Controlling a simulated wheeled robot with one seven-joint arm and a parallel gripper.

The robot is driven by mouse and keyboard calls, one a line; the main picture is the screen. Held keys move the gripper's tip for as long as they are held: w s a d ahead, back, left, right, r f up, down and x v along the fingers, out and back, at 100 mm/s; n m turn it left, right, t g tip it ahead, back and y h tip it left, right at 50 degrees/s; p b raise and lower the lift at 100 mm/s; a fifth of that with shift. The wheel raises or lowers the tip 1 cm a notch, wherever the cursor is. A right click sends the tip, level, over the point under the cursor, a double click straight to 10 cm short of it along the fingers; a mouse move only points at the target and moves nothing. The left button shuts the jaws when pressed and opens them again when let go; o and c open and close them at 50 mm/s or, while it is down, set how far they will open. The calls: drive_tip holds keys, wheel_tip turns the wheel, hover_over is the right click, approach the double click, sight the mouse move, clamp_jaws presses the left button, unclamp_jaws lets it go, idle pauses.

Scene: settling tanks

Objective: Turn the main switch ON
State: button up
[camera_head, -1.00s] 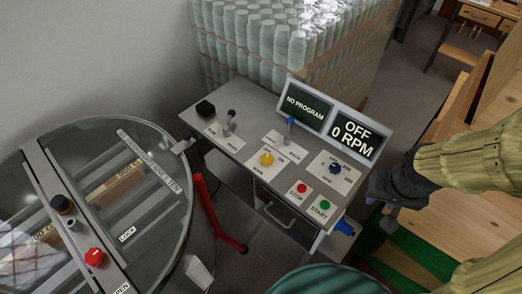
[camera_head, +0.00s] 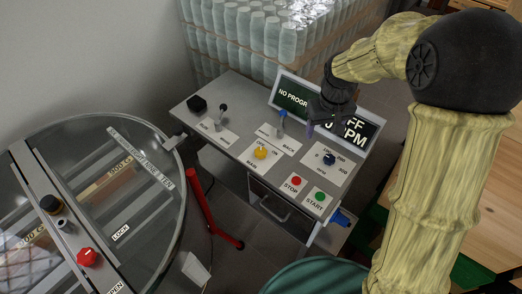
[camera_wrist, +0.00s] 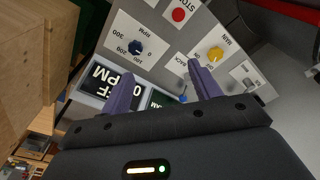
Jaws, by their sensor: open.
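The main switch is a yellow knob (camera_head: 261,153) on a white plate marked MAIN on the grey control panel; it also shows in the wrist view (camera_wrist: 215,54), beyond my fingers. The display (camera_head: 352,128) at the panel's back right reads OFF, partly hidden by my gripper. My gripper (camera_head: 312,127) is above the right part of the panel, in front of the display, right of the main switch and apart from it. In the wrist view my gripper (camera_wrist: 158,80) has its two purple fingers spread with nothing between them.
On the panel are a blue-topped lever (camera_head: 282,115), a dark rpm knob (camera_head: 329,159), a red STOP button (camera_head: 296,181), a green START button (camera_head: 320,196) and a black-knobbed lever (camera_head: 223,108). A round glass-lidded tank (camera_head: 130,225) stands left. Wrapped bottles (camera_head: 250,35) stand behind.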

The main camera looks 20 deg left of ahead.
drive_tip(key=w+a+f+n, duration=0.1)
drive_tip(key=w+a+n, duration=0.1)
drive_tip(key=a, duration=0.4)
drive_tip(key=w+a+f+n, duration=0.1)
drive_tip(key=w+a+f, duration=0.1)
drive_tip(key=a, duration=0.4)
drive_tip(key=n+g+b, duration=0.1)
drive_tip(key=n, duration=0.1)
hover_over(261, 151)
drive_tip(key=shift+f, duration=0.8)
wheel_tip(261, 151, down, 17)
drive_tip(key=p, duration=0.3)
drive_tip(key=shift+f+p, duration=0.2)
drive_tip(key=shift+p, duration=0.15)
drive_tip(key=c, duration=1)
